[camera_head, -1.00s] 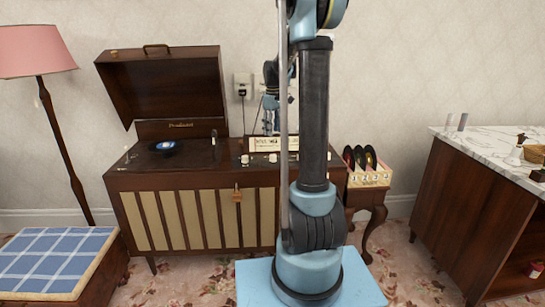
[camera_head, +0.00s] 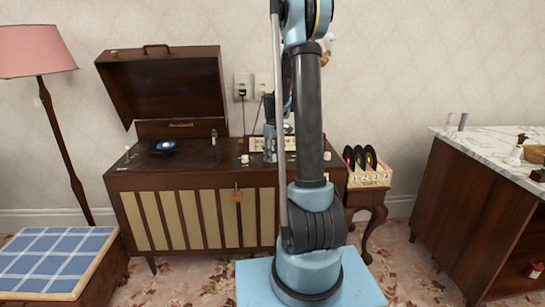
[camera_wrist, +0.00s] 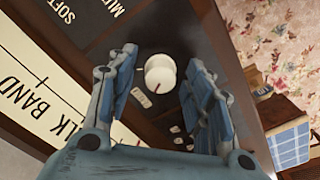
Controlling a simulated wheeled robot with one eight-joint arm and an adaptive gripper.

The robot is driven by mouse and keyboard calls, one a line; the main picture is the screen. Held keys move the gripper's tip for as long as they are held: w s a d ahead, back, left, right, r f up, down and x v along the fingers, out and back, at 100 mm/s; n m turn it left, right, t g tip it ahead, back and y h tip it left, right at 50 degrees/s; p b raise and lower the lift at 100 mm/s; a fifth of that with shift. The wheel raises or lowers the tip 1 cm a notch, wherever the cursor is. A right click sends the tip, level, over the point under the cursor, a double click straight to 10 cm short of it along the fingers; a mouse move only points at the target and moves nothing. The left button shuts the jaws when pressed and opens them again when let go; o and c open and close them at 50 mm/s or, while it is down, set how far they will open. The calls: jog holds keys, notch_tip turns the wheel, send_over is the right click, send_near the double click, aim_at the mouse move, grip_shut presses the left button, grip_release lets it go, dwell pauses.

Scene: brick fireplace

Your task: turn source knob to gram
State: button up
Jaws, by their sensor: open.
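A wooden record console (camera_head: 180,180) stands against the wall with its lid raised. A white round knob (camera_wrist: 160,72) with a thin dark pointer mark sits on its dark control panel. A small pale label (camera_wrist: 142,96) lies beside it, too small to read. My gripper (camera_wrist: 159,64) is open, with one blue finger on each side of the knob in the wrist view; I cannot tell whether they touch it. In the head view my gripper (camera_head: 270,155) is low over the panel's right part, right of another white knob (camera_head: 245,159). My arm hides part of the panel.
A cream dial strip (camera_wrist: 35,85) lies beside the gripper. A turntable with a blue-labelled record (camera_head: 165,146) is at left on the console. A record rack (camera_head: 372,178) on a small table and a marble-topped counter (camera_head: 480,142) stand at right.

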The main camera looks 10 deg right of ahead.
jog(key=c, duration=1.1)
jog(key=shift+m, duration=0.3)
jog(key=m, duration=1.1)
jog(key=shift+m, duration=0.3)
jog(key=o, duration=1.1)
